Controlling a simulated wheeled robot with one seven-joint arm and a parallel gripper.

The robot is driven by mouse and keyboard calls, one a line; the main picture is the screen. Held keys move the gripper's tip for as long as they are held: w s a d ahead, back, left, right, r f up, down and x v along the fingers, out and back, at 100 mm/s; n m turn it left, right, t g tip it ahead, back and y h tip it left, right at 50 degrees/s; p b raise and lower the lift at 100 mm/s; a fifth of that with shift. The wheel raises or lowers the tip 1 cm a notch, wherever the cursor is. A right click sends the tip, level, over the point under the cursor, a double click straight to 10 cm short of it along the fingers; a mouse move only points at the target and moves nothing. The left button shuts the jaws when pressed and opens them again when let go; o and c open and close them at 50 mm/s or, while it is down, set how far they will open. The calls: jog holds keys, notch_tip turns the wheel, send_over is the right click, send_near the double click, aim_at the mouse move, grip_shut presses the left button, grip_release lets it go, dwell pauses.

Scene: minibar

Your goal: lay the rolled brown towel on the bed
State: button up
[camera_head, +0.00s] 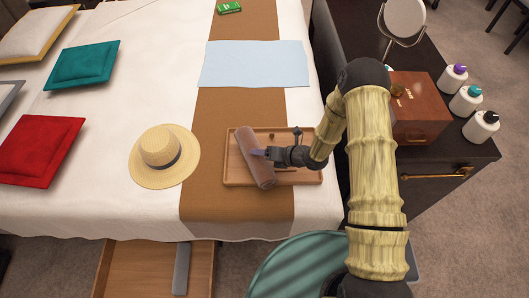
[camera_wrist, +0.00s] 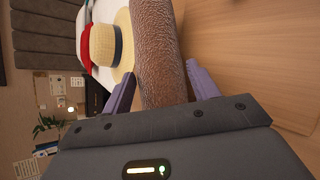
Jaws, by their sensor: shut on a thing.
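The rolled brown towel (camera_head: 264,175) lies at a slant over the left part of a wooden tray (camera_head: 300,176), which is on the bed (camera_head: 110,205). My gripper (camera_head: 258,153) reaches in from the right and is shut on the towel near its middle. In the wrist view, the towel (camera_wrist: 160,45) runs between the two purple fingers of my gripper (camera_wrist: 162,84). I cannot tell whether the towel is resting on the tray or slightly raised.
A straw hat (camera_head: 160,150) lies left of the tray. A light blue cloth (camera_head: 255,64) lies behind it. Teal (camera_head: 80,65) and red (camera_head: 38,148) cushions are at left. A dark cabinet (camera_head: 445,165) with a wooden box (camera_head: 418,105) and bottles is at right. White bed surface between cushions and hat is clear.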

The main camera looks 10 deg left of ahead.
jog(key=shift+f+b, duration=0.35)
jog(key=shift+f, duration=0.05)
jog(key=o, duration=1.1)
jog(key=shift+r+p, duration=0.35)
jog(key=shift+r, duration=0.1)
jog(key=v, duration=1.2)
